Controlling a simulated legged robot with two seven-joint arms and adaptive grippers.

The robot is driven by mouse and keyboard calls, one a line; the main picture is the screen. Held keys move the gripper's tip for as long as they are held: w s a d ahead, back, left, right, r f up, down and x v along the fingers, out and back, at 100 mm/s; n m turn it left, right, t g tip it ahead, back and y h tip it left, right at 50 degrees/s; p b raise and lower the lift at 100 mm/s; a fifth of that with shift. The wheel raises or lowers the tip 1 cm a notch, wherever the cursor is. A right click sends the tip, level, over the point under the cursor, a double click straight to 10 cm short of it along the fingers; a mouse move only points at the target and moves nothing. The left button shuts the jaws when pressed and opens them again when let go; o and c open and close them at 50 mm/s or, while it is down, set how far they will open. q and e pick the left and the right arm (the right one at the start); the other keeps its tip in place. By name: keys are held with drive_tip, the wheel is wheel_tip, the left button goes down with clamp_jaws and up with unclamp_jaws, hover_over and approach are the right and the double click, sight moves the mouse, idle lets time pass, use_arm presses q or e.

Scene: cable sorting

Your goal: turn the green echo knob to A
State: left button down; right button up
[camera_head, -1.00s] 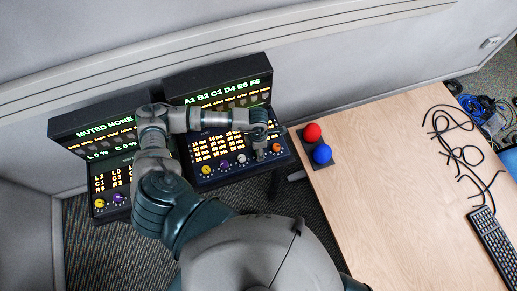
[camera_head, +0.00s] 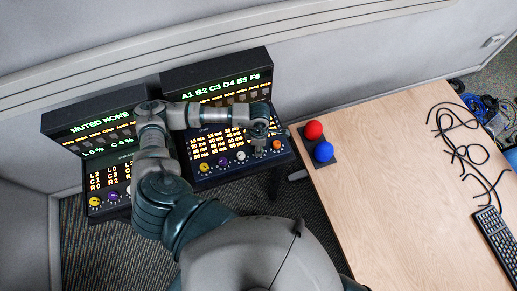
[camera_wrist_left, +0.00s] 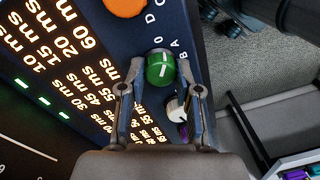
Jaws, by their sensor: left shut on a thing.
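The green echo knob (camera_wrist_left: 160,68) sits on the dark console panel in the left wrist view, with a white mark on its face. Letters are printed beside it, with B and A near the right fingertip; I cannot tell which letter the mark points at. My left gripper (camera_wrist_left: 160,62) has one finger on each side of the knob and is shut on it. In the head view my left gripper (camera_head: 258,149) reaches down onto the lower right of the right console (camera_head: 217,75), and hides the green knob there. My right gripper is not in view.
An orange knob (camera_head: 277,146) is just right of the gripper; white (camera_head: 241,157), purple (camera_head: 221,161) and yellow (camera_head: 204,167) knobs are to its left. A second console (camera_head: 92,118) stands at left. Red (camera_head: 313,130) and blue (camera_head: 323,151) domes stand on the wooden table (camera_head: 390,200).

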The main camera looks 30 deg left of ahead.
use_arm(q)
drive_tip(key=m+b, duration=0.3)
drive_tip(key=shift+w, duration=0.15)
drive_tip(key=shift+m+b, duration=0.45)
drive_tip(key=shift+m, duration=0.05)
drive_tip(key=shift+r, duration=0.1)
drive_tip(key=c, duration=0.8)
unclamp_jaws()
wheel_tip(320, 180, up, 12)
drive_tip(key=shift+w, duration=0.4)
